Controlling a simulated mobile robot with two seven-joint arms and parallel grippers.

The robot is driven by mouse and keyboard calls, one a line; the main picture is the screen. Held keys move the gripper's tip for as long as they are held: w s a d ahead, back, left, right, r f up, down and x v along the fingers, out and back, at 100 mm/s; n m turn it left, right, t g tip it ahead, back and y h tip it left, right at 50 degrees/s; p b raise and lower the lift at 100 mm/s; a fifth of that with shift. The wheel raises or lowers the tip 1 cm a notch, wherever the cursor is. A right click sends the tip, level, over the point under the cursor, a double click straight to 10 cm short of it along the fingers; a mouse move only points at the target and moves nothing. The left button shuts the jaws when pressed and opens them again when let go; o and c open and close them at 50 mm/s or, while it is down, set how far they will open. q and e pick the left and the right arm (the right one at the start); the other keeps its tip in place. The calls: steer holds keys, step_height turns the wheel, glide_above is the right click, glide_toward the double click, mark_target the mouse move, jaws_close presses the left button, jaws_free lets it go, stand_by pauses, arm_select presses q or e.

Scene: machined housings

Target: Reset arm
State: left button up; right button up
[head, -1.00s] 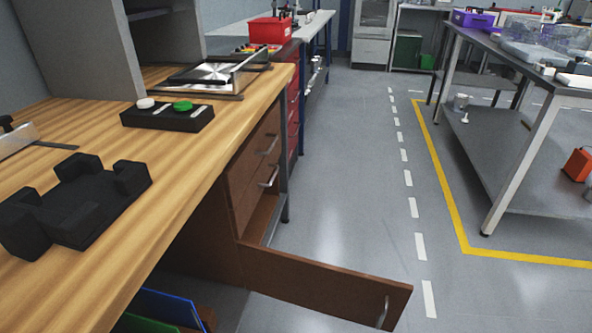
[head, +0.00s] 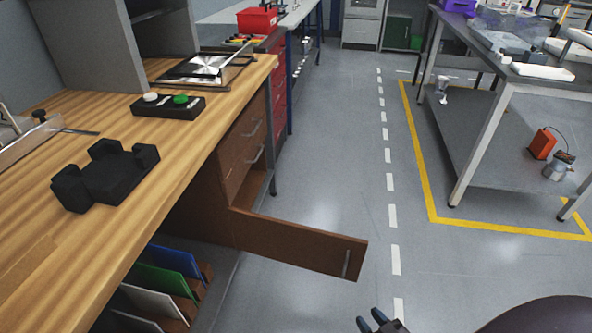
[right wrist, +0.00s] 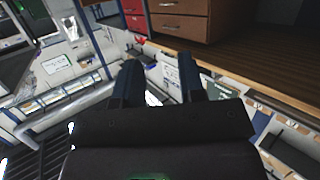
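My right gripper (head: 372,321) just enters the head view at the bottom edge, right of the open drawer and above the floor. In the right wrist view its two dark fingers (right wrist: 158,68) stand apart with nothing between them, so it is open and empty. Part of my dark right arm shows at the lower right of the head view. My left gripper is not in the head view. The open brown drawer (head: 300,243) sticks out from the workbench cabinet, with its handle at the right end.
The wooden workbench (head: 45,250) carries a black fixture (head: 118,178) and a black button box (head: 168,106). Coloured panels (head: 170,262) stand in a rack below it. A grey metal table (head: 490,95) stands at right. The floor aisle between is clear.

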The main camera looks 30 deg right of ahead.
arm_select(q)
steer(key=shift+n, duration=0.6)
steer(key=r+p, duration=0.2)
steer(key=p, duration=0.1)
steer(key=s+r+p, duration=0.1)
steer(key=p, duration=0.1)
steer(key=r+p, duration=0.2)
steer(key=p, duration=0.1)
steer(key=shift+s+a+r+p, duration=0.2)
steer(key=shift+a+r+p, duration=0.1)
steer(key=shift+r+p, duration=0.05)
arm_select(e)
steer(key=s+a+r+n+g, duration=0.1)
steer(key=s+a+r+g, duration=0.1)
steer(key=r, duration=0.7)
steer(key=s+a+r+n+g+y, duration=0.1)
steer(key=s+a+r+g, duration=0.1)
steer(key=s+a+r, duration=0.3)
step_height(320, 180, up, 5)
steer(key=shift+s+a+f+y, duration=0.15)
steer(key=shift+s+f+y, duration=0.05)
steer(key=shift+s+y, duration=0.1)
